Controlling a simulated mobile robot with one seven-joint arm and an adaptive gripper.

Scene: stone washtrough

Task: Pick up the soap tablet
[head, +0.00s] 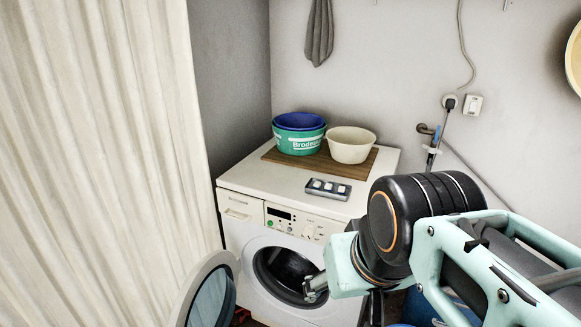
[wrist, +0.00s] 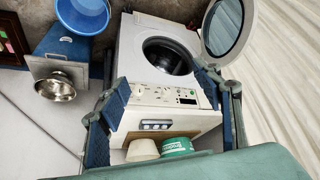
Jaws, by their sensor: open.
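A small grey tray (head: 314,193) with a few pale soap tablets (head: 328,186) lies on top of the washing machine, near its front edge. In the wrist view the tray and its tablets (wrist: 155,126) appear small and upside down, between my finger pads. My gripper (head: 314,288) is partly hidden behind my arm in the head view, in front of the machine's door and apart from the tray. In the wrist view my gripper (wrist: 160,82) is open, with blue pads wide apart and nothing between them up close.
The washing machine (head: 240,180) bears a wooden board (head: 318,166) with a green tub (head: 298,140) and a cream bowl (head: 350,146). Its round door (head: 207,295) stands open at the left. A curtain (head: 100,150) hangs at the left. A blue basin (wrist: 82,14) stands nearby.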

